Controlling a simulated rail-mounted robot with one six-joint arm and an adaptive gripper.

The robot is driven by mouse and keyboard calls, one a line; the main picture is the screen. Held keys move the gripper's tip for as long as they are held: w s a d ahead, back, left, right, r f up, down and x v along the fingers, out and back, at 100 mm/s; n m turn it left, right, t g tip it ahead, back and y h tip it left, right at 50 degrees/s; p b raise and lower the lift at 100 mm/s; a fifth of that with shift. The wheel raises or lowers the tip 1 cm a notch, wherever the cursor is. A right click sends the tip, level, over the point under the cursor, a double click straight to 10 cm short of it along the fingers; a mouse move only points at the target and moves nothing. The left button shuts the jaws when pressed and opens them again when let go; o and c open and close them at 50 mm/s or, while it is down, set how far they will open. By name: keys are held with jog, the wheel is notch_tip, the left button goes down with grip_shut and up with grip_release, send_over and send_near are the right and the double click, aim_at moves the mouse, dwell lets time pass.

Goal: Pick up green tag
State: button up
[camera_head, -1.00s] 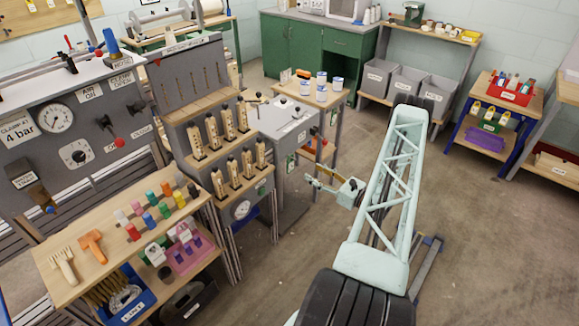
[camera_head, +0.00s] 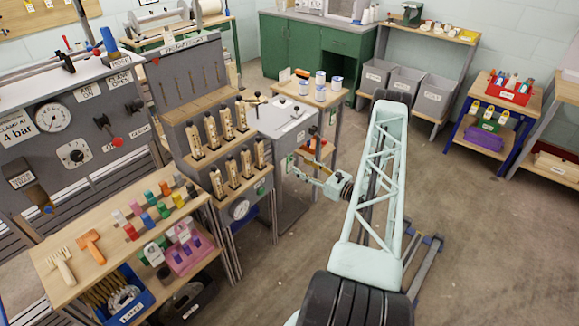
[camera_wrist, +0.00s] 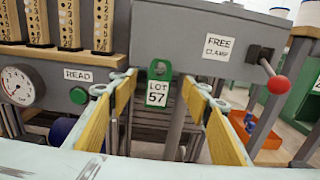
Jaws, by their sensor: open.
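The green tag (camera_wrist: 159,69) hangs upright in the middle of the wrist view, with a white label reading "LOT 57" on its front. It is on the front of a grey cabinet (camera_wrist: 180,35). My gripper (camera_wrist: 159,84) is open, with one yellow-padded finger on each side of the tag and a visible gap on both sides. How far the fingertips are from the tag in depth is hard to tell. In the head view my gripper (camera_head: 298,169) is near the cabinet's front; the tag is too small there to make out surely.
A red-knobbed lever (camera_wrist: 277,84) marked "FREE" and "CLAMP" sticks out right of the tag. A round gauge (camera_wrist: 18,87) and a "READ" label are at left. An orange bin (camera_wrist: 262,132) stands low at right. Open floor (camera_head: 480,230) lies to the right.

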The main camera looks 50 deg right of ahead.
aim_at(292, 160)
jog(key=shift+w, duration=0.95)
jog(key=shift+w+d+b, duration=0.15)
jog(key=shift+w+b, duration=0.1)
jog(key=shift+w, duration=1.05)
jog(key=shift+w+d+b, duration=0.1)
jog(key=shift+w+b, duration=0.1)
jog(key=shift+w, duration=1.1)
jog(key=c, duration=0.8)
